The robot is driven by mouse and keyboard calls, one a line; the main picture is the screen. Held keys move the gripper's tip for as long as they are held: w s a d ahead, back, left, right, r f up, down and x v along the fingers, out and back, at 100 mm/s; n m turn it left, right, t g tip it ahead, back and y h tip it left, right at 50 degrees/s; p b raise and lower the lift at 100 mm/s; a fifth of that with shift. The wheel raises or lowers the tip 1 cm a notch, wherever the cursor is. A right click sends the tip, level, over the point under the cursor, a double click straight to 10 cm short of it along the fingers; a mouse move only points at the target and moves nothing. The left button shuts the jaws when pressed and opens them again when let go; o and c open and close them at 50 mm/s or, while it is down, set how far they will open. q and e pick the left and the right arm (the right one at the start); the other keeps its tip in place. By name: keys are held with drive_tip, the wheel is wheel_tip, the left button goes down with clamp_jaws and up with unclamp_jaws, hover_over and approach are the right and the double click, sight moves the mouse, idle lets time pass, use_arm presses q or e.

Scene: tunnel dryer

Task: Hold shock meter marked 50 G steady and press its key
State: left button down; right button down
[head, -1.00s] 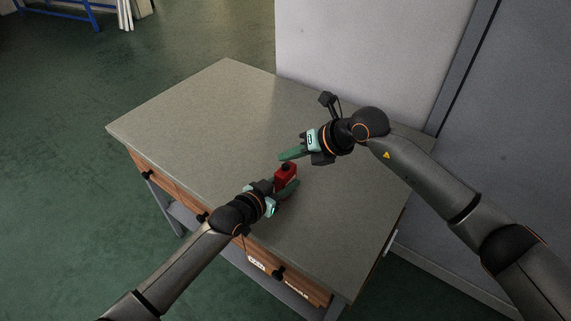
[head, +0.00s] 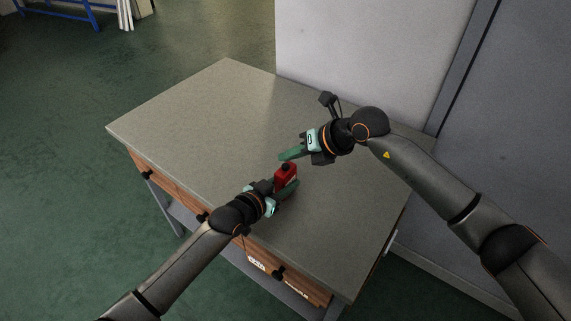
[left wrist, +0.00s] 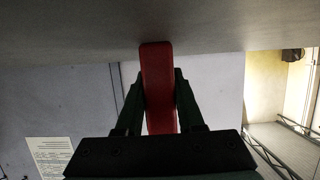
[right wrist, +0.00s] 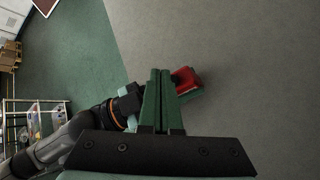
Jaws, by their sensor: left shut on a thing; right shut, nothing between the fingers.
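The shock meter (head: 284,176) is a small red block with a dark key (head: 285,166) on its top; no marking can be read. My left gripper (head: 287,187) is shut on it near the front part of the table. The meter also shows as a red slab between the fingers in the left wrist view (left wrist: 158,85). My right gripper (head: 282,156) is shut and empty, its green fingertips just above and beside the key. In the right wrist view the fingers (right wrist: 163,75) partly cover the red meter (right wrist: 188,80); contact with the key cannot be told.
The grey table top (head: 200,115) is otherwise bare, with free room to the left and right of the grippers. A pale wall panel (head: 360,55) stands behind the table. Wooden drawers with dark knobs (head: 202,217) line its front.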

sight(289, 171)
drive_tip(key=shift+f, duration=0.1)
idle(0.6)
drive_tip(key=shift+f, duration=0.35)
drive_tip(key=shift+f, duration=0.65)
idle(0.8)
drive_tip(key=shift+r, duration=1)
drive_tip(key=shift+r, duration=0.15)
wheel_tip(289, 171, up, 5)
drive_tip(key=shift+f, duration=0.1)
idle(1.9)
